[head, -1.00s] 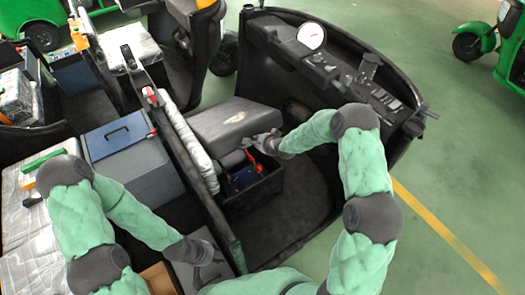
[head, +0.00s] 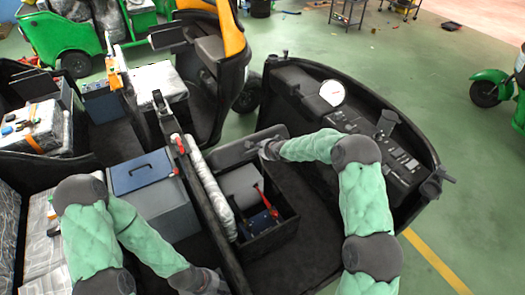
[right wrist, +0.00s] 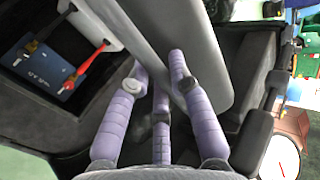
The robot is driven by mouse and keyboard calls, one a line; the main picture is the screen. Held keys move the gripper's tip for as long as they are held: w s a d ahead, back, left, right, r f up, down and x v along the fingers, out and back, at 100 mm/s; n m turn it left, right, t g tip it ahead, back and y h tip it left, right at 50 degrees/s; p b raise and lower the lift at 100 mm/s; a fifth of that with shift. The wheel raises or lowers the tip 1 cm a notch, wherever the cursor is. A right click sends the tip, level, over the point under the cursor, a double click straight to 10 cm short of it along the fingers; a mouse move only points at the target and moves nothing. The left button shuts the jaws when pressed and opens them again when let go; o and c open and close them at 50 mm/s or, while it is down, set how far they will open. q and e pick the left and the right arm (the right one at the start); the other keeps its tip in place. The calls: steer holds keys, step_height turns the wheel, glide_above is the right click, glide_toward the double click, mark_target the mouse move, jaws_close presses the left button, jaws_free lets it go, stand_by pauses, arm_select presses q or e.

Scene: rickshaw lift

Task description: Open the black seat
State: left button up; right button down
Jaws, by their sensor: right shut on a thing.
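The black seat (head: 240,153) is tipped up on edge at the middle of the head view. The box under it is open, showing a blue battery (head: 262,220) with red and black terminals. My right gripper (head: 268,150) is at the seat's right end, shut on its edge. In the right wrist view, the fingers (right wrist: 160,70) lie along the seat panel (right wrist: 205,55), and the battery (right wrist: 55,68) shows at upper left. My left gripper (head: 212,284) is low, near the bottom edge of the head view; its fingers are too unclear to read.
The dashboard (head: 345,115) with a round white gauge (head: 332,93) is to the right of the seat. A grey box with a blue lid (head: 143,172) stands left, beyond a plastic-wrapped rail (head: 212,180). Open green floor (head: 440,210) lies at the right.

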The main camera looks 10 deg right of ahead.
stand_by(0.3)
steer(key=c, duration=1.4)
jaws_free()
steer(key=v, duration=1.2)
